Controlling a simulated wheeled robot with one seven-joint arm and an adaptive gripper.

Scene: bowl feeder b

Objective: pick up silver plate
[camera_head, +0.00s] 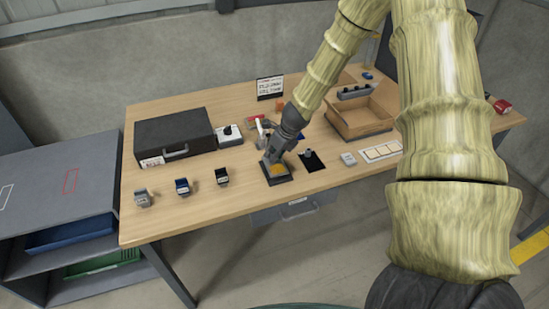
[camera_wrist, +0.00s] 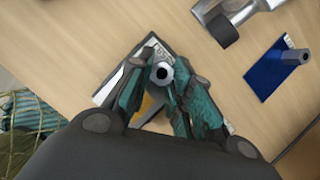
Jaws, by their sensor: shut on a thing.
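The silver plate (camera_wrist: 112,85) shows in the wrist view as a grey slab with pale edges, partly hidden under my fingers. A metal hex post (camera_wrist: 161,72) stands up between the fingertips. My gripper (camera_wrist: 160,84) has its teal fingers closed around this post. In the head view my gripper (camera_head: 272,158) points down at a dark square piece (camera_head: 283,180) with a yellow patch on top, near the table's front edge. Whether the plate touches the surface below or is clear of it I cannot tell.
Several small blocks (camera_head: 222,177) stand to the left. A black case (camera_head: 174,133) is behind them, and an open wooden box (camera_head: 352,131) stands at the right.

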